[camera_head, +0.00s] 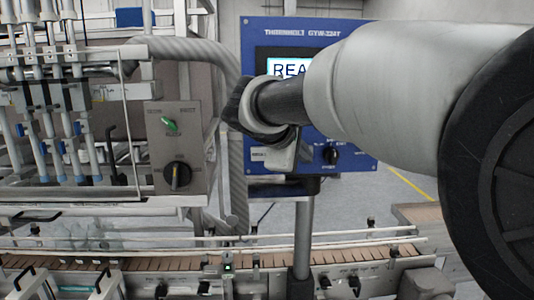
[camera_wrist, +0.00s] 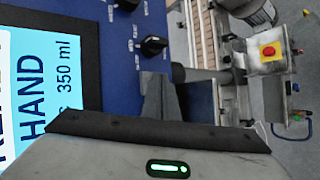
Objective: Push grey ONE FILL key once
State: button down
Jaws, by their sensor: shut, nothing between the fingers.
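The blue control panel (camera_head: 352,170) stands behind my arm in the head view. In the wrist view, the display (camera_wrist: 62,75) reads "HAND" and "350 ml", turned sideways. My gripper (camera_head: 280,156) is in front of the panel's lower left part; its shut, empty fingers (camera_wrist: 160,97) show dark in the wrist view. I cannot make out the grey ONE FILL key; my gripper and arm cover part of the panel. Contact with the panel cannot be told.
A black rotary knob (camera_head: 330,155) is on the panel, right of my gripper. A grey box (camera_head: 187,140) with a green switch and black knob stands left. A conveyor (camera_head: 350,252) runs below. A red emergency button (camera_wrist: 268,52) shows in the wrist view.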

jog(key=shift+w, duration=0.4)
dwell(0.5)
dwell(0.3)
jog(key=shift+s, duration=0.8)
jog(key=shift+b, duration=0.3)
jog(key=s+b, duration=0.1)
jog(key=s, duration=0.4)
